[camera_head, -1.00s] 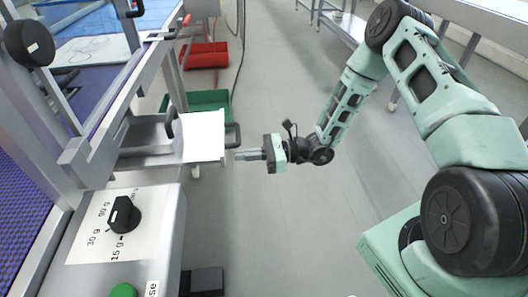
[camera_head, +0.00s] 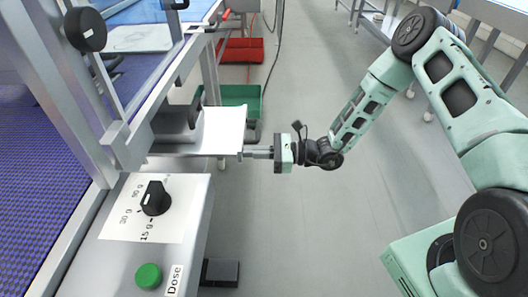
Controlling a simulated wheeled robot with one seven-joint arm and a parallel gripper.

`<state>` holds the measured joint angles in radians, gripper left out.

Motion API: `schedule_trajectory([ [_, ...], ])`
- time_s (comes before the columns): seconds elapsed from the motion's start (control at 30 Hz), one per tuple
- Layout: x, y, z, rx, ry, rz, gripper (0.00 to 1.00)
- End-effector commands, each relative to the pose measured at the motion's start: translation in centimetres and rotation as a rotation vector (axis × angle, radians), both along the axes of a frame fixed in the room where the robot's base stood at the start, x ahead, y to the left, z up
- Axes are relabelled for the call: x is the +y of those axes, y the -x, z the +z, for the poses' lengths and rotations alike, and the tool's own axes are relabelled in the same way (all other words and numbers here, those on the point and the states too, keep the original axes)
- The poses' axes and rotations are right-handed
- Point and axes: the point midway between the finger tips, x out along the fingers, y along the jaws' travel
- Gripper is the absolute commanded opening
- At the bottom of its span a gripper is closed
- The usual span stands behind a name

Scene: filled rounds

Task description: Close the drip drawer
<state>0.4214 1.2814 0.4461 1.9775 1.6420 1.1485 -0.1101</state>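The drip drawer (camera_head: 222,129) is a pale flat tray sticking out to the right from the machine's side, in the head view. A dark handle (camera_head: 252,131) is at its right, outer end. My gripper (camera_head: 246,153) is at the drawer's outer front corner, pointing left, with its fingers close together and nothing seen between them. The fingertips overlap or touch the drawer's edge; I cannot tell for certain whether there is contact. The drawer's inner part is hidden under the machine frame.
The dosing panel with a black knob (camera_head: 155,198) and green button (camera_head: 148,276) is in front. A green crate (camera_head: 240,94) and a red crate (camera_head: 240,48) sit on the floor behind the drawer. The floor right of the drawer is clear except for my arm.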

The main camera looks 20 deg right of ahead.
Motion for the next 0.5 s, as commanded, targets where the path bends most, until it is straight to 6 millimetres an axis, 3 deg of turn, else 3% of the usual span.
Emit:
schedule_trajectory([
  [0.5, 13.2, -4.1, 0.0, 0.000, -0.003, 0.003, 0.00],
])
